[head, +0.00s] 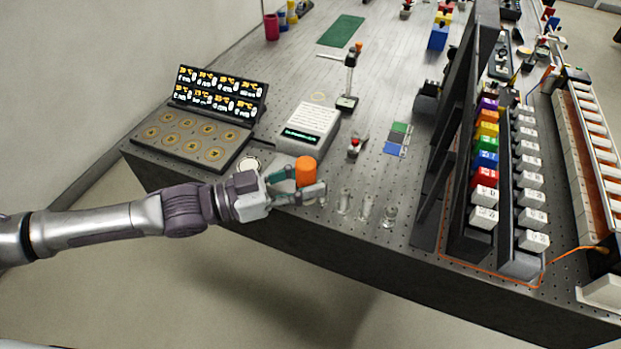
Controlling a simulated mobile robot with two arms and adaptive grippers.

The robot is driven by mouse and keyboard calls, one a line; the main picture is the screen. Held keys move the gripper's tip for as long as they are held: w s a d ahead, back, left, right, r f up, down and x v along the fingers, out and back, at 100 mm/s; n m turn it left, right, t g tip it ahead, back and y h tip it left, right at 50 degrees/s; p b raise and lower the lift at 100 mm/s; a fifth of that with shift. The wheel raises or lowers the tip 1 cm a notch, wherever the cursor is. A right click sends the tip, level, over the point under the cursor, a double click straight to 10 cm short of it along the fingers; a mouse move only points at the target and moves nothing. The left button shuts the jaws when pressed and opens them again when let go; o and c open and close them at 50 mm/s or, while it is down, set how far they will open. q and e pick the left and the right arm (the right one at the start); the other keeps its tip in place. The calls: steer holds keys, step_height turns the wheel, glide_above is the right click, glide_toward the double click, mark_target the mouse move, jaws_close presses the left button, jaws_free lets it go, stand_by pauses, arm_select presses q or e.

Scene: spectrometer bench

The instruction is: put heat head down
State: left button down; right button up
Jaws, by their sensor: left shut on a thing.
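An orange cylinder (306,170), which looks like the heat head, stands upright near the front edge of the bench. My left gripper (303,191) comes in from the left and is shut on it, with the fingers around its lower part. The lower part of the orange piece is hidden by the fingers, so I cannot tell whether it touches the bench top. My right gripper is not in view.
A white box with a display (308,128) stands just behind the gripper. A black panel with several round plates (191,139) is to the left. Clear glass vessels (366,207) stand close on the right, along the bench (330,232) edge. Colored blocks stand farther right.

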arm_select(q)
steer(key=shift+s+a+m+g+h, duration=0.1)
steer(key=shift+a+m+g+h, duration=0.2)
steer(key=shift+m+g, duration=0.4)
steer(key=shift+s+a+m+g+h, duration=0.15)
steer(key=shift+a+m+g, duration=0.3)
steer(key=shift+g, duration=0.6)
steer(key=shift+s+a+m+g+h, duration=0.15)
steer(key=shift+a+m+g, duration=0.15)
steer(key=shift+m+g, duration=0.4)
